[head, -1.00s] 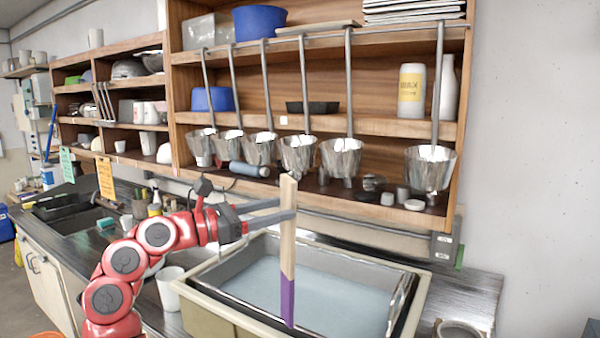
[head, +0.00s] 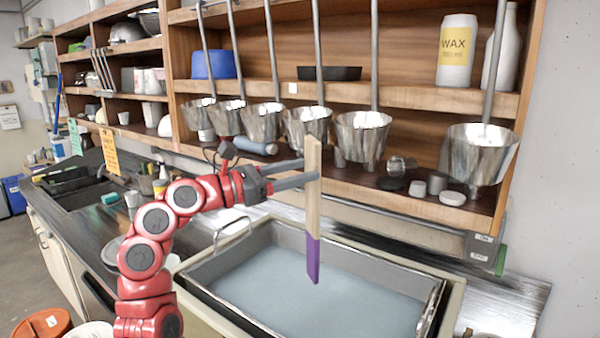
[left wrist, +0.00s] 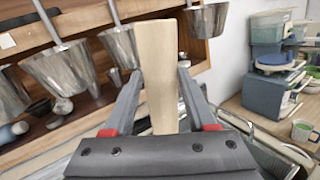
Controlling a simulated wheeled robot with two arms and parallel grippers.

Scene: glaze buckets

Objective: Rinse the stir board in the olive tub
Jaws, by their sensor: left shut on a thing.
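The stir board (head: 313,205) is a pale wooden strip with a purple lower end, held upright above the tub of water. My left gripper (head: 312,178) is shut on its upper part; the wood (left wrist: 157,75) also shows between the fingers in the left wrist view. The olive tub (head: 452,310) has a pale olive outer wall and holds a grey metal pan (head: 245,240) with bluish water (head: 315,290). The purple end appears over the water; I cannot tell whether it touches the surface. My right gripper is not in view.
Several metal ladles (head: 482,155) hang from the wooden shelf (head: 420,97) behind the tub. Small jars and lids (head: 452,197) stand on the lower shelf. A sink (head: 80,200) lies to the left, and an orange bucket (head: 42,325) is at the bottom left.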

